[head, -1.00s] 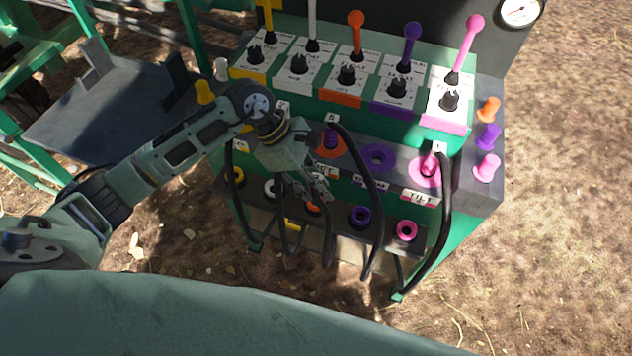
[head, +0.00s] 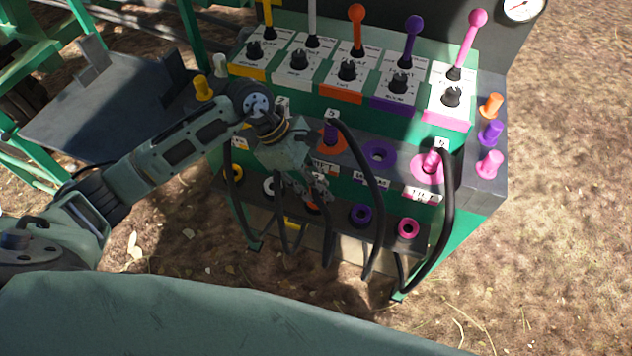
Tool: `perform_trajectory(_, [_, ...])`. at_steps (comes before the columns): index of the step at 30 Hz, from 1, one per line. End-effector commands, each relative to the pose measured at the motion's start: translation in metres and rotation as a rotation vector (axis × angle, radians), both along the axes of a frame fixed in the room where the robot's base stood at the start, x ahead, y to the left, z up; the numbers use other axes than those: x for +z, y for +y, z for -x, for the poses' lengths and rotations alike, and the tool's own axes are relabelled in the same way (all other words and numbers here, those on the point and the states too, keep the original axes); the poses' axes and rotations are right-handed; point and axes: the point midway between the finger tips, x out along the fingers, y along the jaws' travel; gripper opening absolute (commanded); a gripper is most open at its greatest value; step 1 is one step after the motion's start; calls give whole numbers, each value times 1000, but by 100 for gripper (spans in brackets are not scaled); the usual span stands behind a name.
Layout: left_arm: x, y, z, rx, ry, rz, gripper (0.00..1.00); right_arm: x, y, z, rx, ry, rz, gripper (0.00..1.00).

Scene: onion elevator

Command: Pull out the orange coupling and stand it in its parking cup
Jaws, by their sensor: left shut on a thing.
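My left gripper (head: 318,192) is shut low in front of the panel, at the orange parking cup (head: 312,208) in the lower row. What it holds is mostly hidden by the fingers; I take it to be the orange coupling, with a black hose (head: 329,245) hanging below. I cannot tell whether it is seated in the cup. A purple plug (head: 331,133) with a black hose stands in the orange-ringed socket (head: 342,152) of the upper row. My right gripper is not in view.
The purple-ringed socket (head: 379,155) is empty. A pink plug (head: 431,160) stands in the pink socket. Purple (head: 360,215) and pink (head: 408,229) cups lie right of the gripper. Levers (head: 357,14) rise behind. Hoses loop close in front of the panel.

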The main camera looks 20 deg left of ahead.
Motion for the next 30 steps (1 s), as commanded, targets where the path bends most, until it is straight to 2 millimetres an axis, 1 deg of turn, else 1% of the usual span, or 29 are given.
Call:
perform_trajectory(3, [1, 0, 0, 1, -1, 1, 0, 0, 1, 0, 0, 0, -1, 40])
perform_trajectory(4, [1, 0, 0, 1, -1, 1, 22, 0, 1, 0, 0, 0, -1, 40])
perform_trajectory(11, [0, 0, 0, 1, -1, 1, 42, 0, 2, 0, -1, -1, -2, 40])
perform_trajectory(23, [1, 1, -3, 4, -7, 1, 43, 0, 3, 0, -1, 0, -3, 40])
perform_trajectory(24, [1, 1, -3, 4, -6, 0, 36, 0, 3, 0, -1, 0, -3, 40])
perform_trajectory(27, [1, 1, -3, 5, -6, 0, 44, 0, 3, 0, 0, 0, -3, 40])
perform_trajectory(30, [1, 1, -3, 5, -7, 0, 45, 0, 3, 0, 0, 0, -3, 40])
